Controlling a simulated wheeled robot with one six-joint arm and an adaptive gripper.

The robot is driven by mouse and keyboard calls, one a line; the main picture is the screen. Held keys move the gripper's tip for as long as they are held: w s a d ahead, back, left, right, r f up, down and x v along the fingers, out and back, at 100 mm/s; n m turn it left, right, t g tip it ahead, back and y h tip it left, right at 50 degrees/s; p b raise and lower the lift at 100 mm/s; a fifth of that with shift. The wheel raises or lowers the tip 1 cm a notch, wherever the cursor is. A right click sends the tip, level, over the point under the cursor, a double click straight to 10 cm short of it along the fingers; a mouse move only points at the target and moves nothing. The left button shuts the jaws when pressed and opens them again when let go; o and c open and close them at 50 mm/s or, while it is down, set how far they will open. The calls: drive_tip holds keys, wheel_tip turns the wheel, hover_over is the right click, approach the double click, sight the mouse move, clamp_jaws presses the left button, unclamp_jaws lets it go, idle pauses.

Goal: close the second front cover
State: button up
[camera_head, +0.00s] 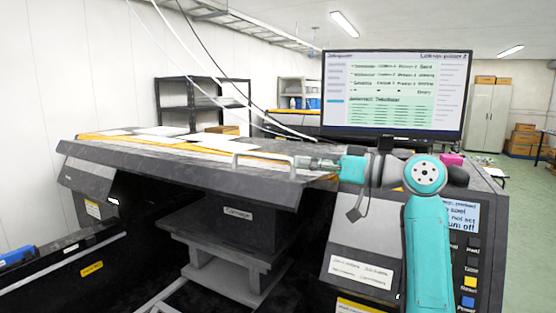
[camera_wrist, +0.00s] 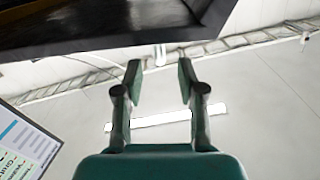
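The dark grey front cover (camera_head: 190,168) of the large printer is raised, jutting out above the open bay. A pale bar handle (camera_head: 262,155) is on its front edge. My gripper (camera_head: 308,163) is at the right end of this handle, pointing left. In the wrist view my gripper (camera_wrist: 160,78) is open, its two dark green fingers wide apart. A small pale piece, probably the handle's end (camera_wrist: 160,56), shows between the fingertips, with clear space on both sides. I cannot tell whether the gripper touches the handle.
Below the cover is the carriage block (camera_head: 237,228) in the open bay. A monitor (camera_head: 393,95) stands behind my arm and also shows in the wrist view (camera_wrist: 25,145). The control panel (camera_head: 468,270) is at the right. Open floor (camera_head: 530,230) lies further right.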

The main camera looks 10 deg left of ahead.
sight(289, 161)
drive_tip(key=x, duration=0.7)
drive_tip(key=shift+w+a, duration=0.1)
drive_tip(key=shift+a, duration=0.2)
clamp_jaws()
drive_tip(key=shift+f, duration=0.1)
